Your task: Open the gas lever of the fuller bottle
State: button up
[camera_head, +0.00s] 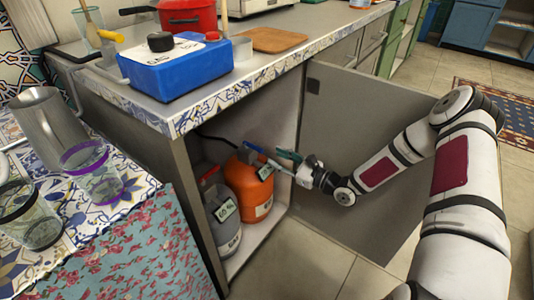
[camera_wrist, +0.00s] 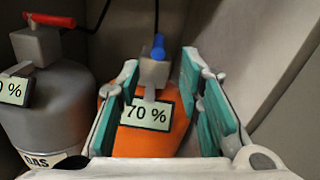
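Two gas bottles stand inside the open cabinet. The orange bottle (camera_head: 243,178) carries a label reading 70 % (camera_wrist: 147,115) and has a blue lever (camera_wrist: 158,47) on its grey valve. The grey bottle (camera_head: 224,240) stands to its left, with a red lever (camera_wrist: 50,20); its label (camera_wrist: 13,90) is cut off in the wrist view and hard to read in the head view. My gripper (camera_wrist: 160,63) is open and empty, its fingers either side of the orange bottle's valve in the wrist view. I cannot tell whether it touches the valve.
The cabinet door (camera_head: 350,150) is swung open to the right, behind my arm. The countertop (camera_head: 215,105) overhangs the bottles and holds a blue box (camera_head: 175,70). A cloth-covered table (camera_head: 140,250) stands at the left. The tiled floor (camera_head: 310,255) in front is clear.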

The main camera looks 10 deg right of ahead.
jog(key=shift+v, duration=2.25)
